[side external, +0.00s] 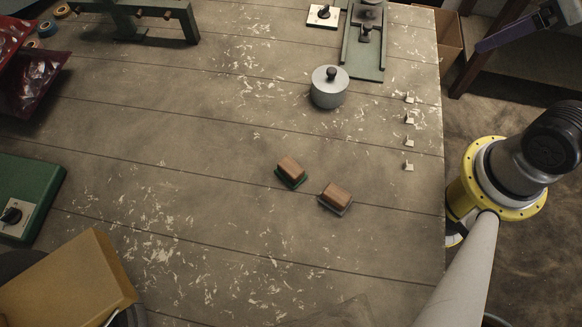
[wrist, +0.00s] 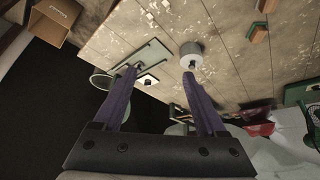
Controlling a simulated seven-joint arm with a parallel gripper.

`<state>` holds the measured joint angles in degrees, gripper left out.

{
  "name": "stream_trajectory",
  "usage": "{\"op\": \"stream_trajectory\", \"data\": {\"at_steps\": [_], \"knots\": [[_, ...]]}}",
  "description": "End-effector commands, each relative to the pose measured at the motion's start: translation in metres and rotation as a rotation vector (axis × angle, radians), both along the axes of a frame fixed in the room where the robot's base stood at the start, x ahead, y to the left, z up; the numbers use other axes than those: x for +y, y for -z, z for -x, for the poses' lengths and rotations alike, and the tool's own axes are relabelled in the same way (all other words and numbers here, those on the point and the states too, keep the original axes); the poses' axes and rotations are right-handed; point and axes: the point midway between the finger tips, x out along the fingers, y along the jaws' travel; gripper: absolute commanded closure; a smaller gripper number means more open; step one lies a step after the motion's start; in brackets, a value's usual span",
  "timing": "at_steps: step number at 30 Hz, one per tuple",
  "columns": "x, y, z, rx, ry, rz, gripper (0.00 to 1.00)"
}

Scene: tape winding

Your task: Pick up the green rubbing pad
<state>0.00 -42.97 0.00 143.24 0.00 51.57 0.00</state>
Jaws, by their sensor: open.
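The green rubbing pad (side external: 291,172) is a small wooden block on a green base, lying on the table in the middle of the side view. It also shows near the top right of the wrist view (wrist: 258,33). A similar wooden block with a grey base (side external: 335,198) lies just to its right and nearer the camera. My gripper (wrist: 160,72) is open and empty, its two purple fingers spread wide. In the side view a purple part of it shows at the upper right, beyond the table edge and well away from the pad.
A grey cylinder with a black knob (side external: 329,88) stands behind the pads. A green slide fixture (side external: 364,42) lies at the back. Small pale clips (side external: 409,142) line the right edge. A green box (side external: 26,196) sits at left. Pale shavings litter the table; space around the pads is clear.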

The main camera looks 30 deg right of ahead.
Motion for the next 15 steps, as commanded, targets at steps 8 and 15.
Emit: {"op": "stream_trajectory", "data": {"at_steps": [8, 15], "knots": [[0.0, 0.0, 0.0, 0.0, 0.0, 0.0, 0.0], [0.0, -0.0012, -0.0008, -0.004, -0.068, 0.036, 0.0]]}}
